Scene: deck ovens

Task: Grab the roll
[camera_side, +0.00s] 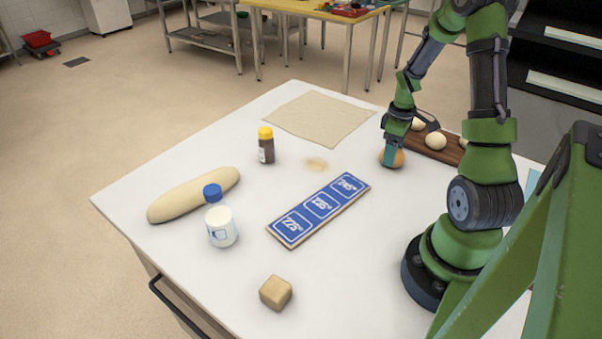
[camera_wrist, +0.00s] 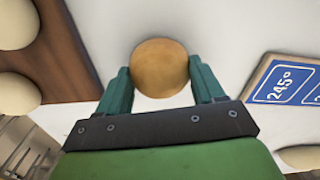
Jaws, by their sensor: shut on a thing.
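The roll (camera_side: 398,158) is round and golden brown. It is at the table's far right side, beside the wooden board. My gripper (camera_side: 390,155) is lowered over it, and a finger hides part of the roll in the side view. In the wrist view the roll (camera_wrist: 160,68) sits between the two green fingers of my gripper (camera_wrist: 160,82), one on each side. The gripper is shut on the roll. I cannot tell whether the roll touches the table.
A wooden board (camera_side: 443,149) with pale dough balls (camera_side: 436,140) is close by. A blue temperature sign (camera_side: 319,209), dough loaf (camera_side: 194,194), white bottle (camera_side: 221,224), yellow-capped jar (camera_side: 266,146), dough cube (camera_side: 275,292) and cloth (camera_side: 318,118) lie on the white table (camera_side: 180,263).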

